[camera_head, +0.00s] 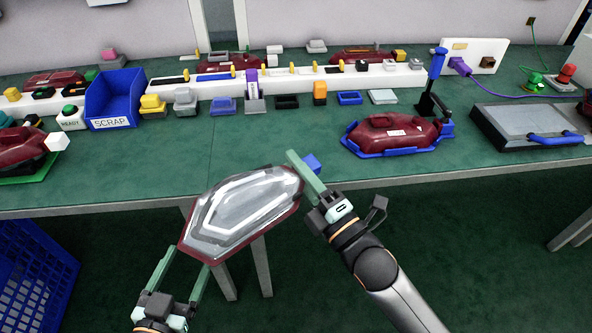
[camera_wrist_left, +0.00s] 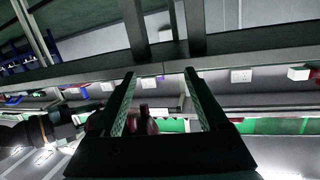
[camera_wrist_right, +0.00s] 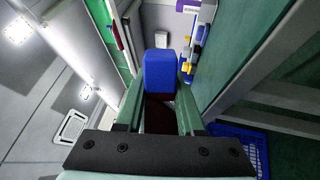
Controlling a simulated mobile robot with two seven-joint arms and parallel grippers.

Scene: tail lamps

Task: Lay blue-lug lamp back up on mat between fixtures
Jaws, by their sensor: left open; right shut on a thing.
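The blue-lug lamp (camera_head: 240,212) is a dark red housing with a clear lens that faces the head camera. It is held in the air in front of the table edge, tilted. Its blue lug (camera_head: 312,163) shows at the right end, and in the right wrist view the lug (camera_wrist_right: 160,70) stands between the fingers. My right gripper (camera_head: 304,172) is shut on the lamp at this end. My left gripper (camera_head: 187,258) is open by the lamp's lower left end; contact cannot be told. The green mat (camera_head: 255,140) is bare between the green fixture (camera_head: 35,178) and blue fixture (camera_head: 385,152).
Both fixtures hold dark red lamps. A blue scrap bin (camera_head: 112,98) stands at the back left. A blue-handled clamp (camera_head: 436,75) rises beside the blue fixture. A grey box with a blue handle (camera_head: 530,128) is at right. Small coloured blocks line the back.

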